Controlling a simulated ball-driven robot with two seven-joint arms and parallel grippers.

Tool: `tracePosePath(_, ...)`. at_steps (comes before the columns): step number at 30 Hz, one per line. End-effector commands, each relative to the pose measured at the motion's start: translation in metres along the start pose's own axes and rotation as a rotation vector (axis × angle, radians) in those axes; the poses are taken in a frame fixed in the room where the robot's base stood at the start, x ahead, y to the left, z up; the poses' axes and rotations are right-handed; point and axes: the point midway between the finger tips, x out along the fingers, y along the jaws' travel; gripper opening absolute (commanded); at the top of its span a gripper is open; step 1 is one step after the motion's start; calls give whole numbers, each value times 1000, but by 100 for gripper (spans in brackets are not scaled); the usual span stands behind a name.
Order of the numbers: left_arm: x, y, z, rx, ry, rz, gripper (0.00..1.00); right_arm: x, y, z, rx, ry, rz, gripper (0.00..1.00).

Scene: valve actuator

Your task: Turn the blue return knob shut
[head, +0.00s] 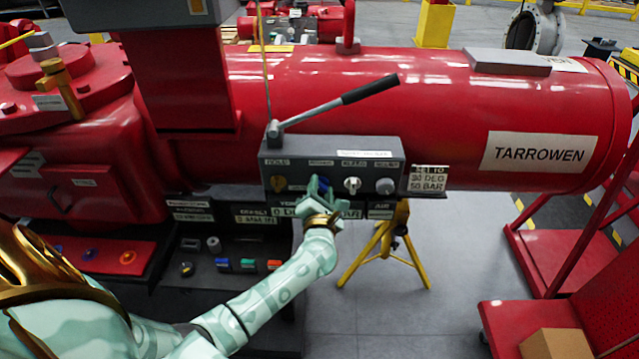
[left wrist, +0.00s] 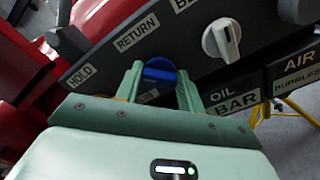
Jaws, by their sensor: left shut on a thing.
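The blue return knob (left wrist: 160,72) sits on the grey control block (head: 330,160) under the RETURN label in the left wrist view. My left gripper (head: 320,190) reaches it from below in the head view, and its fingers stand on either side of the knob. In the left wrist view the left gripper (left wrist: 160,85) is shut on the knob. Only a small part of the blue knob (head: 324,183) shows in the head view. My right gripper is not in view.
A lever with a black handle (head: 370,89) rises above the block. A black tray (head: 225,262) lies below.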

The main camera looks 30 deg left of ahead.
Motion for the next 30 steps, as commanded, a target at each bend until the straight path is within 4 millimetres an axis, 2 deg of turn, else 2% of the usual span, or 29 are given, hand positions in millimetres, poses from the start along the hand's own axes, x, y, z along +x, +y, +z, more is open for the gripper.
tracePosePath(3, -1, 1, 2, 110, 2, -3, 15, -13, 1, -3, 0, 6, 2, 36)
tracePosePath(15, -1, -1, 1, 460, 1, -3, 15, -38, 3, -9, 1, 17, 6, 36)
tracePosePath(21, -1, -3, 0, 583, 1, -4, 15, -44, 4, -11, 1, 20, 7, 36)
tracePosePath(30, -1, -4, -1, 678, 0, -4, 15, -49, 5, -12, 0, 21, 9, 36)
